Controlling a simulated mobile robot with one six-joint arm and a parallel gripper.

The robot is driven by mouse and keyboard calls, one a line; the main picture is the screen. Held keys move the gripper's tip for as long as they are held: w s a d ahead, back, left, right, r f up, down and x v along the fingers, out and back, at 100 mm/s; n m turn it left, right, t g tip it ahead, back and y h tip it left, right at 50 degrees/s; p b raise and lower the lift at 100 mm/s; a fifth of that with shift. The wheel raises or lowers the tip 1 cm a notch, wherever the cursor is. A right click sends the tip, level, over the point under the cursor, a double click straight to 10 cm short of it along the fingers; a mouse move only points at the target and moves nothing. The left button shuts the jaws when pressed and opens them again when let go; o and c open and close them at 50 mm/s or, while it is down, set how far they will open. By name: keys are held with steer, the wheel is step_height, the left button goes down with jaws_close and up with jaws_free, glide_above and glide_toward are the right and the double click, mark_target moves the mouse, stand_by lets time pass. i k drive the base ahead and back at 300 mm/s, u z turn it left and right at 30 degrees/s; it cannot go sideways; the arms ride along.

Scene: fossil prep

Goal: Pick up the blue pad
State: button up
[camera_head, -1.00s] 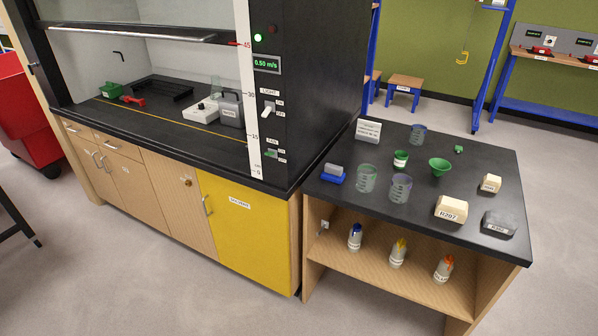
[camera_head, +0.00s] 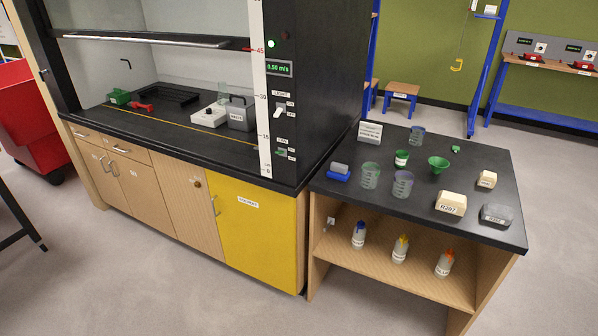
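The blue pad (camera_head: 338,176) lies on the black top of the side bench (camera_head: 335,196), near its left end beside the fume hood. A grey block (camera_head: 341,168) sits on top of the pad or against it; I cannot tell which. My gripper is not in view.
Two clear beakers (camera_head: 371,176) (camera_head: 403,184) stand right of the pad. A white sign (camera_head: 370,132) stands behind it. A green funnel (camera_head: 438,165), a cream box (camera_head: 451,203) and a grey box (camera_head: 496,214) are further right. Bottles (camera_head: 400,249) stand on the shelf below. Floor in front is clear.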

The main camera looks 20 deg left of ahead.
mark_target(338, 171)
steer(key=u, duration=0.45)
steer(key=k, duration=0.3)
steer(key=u, duration=1.65)
steer(key=k, duration=0.65)
steer(key=z, duration=0.4)
steer(key=i, duration=1.6)
steer(key=u, duration=0.2)
